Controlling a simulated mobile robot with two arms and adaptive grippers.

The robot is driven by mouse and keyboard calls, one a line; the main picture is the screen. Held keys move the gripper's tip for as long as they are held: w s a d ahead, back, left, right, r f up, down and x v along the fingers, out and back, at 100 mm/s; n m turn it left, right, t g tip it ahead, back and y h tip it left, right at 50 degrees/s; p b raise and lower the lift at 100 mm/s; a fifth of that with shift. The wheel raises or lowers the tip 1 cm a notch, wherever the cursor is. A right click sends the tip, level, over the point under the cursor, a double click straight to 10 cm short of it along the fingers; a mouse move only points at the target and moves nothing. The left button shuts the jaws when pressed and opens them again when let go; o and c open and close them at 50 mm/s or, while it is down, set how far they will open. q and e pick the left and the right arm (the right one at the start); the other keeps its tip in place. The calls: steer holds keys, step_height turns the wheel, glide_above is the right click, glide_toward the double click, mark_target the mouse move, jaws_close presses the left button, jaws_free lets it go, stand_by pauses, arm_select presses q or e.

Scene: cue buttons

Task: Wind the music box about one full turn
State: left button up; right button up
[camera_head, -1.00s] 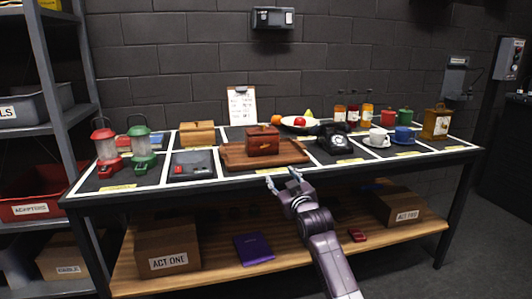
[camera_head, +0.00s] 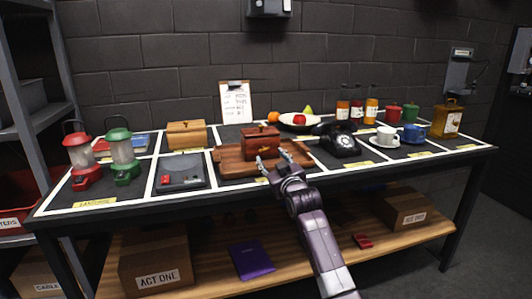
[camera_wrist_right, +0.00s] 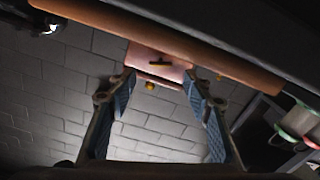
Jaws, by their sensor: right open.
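A reddish-brown wooden box (camera_head: 260,142), which looks like the music box, sits on a wooden board (camera_head: 230,160) at the middle of the table. In the right wrist view the box (camera_wrist_right: 178,66) shows a small dark bar with a yellowish end on its face, and a small brass-coloured knob (camera_wrist_right: 149,86) shows below it. My right gripper (camera_head: 272,163) is open and empty at the board's front edge, just in front of the box. In the wrist view its two fingers (camera_wrist_right: 158,82) stand apart either side of the box. My left gripper is out of view.
A lighter wooden box (camera_head: 187,134) and a dark device (camera_head: 181,172) stand left of the board, with red and green lanterns (camera_head: 122,155) farther left. A black telephone (camera_head: 340,143) stands close on the right, a fruit plate (camera_head: 300,121) behind. The table's front edge is clear.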

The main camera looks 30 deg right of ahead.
mark_target(265, 150)
steer(key=x, duration=0.3)
steer(key=shift+w+f+b, duration=0.2)
steer(key=shift+w+b, duration=0.1)
steer(key=shift+w, duration=0.05)
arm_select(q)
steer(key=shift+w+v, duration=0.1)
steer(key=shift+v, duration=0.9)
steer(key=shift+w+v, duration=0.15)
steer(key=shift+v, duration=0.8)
arm_select(e)
steer(key=shift+x, duration=1.1)
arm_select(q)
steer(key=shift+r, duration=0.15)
arm_select(e)
steer(key=shift+r, duration=0.1)
steer(key=c, duration=1.1)
steer(key=shift+c, duration=0.2)
steer(key=m+p, duration=0.2)
steer(key=shift+m+p, duration=0.3)
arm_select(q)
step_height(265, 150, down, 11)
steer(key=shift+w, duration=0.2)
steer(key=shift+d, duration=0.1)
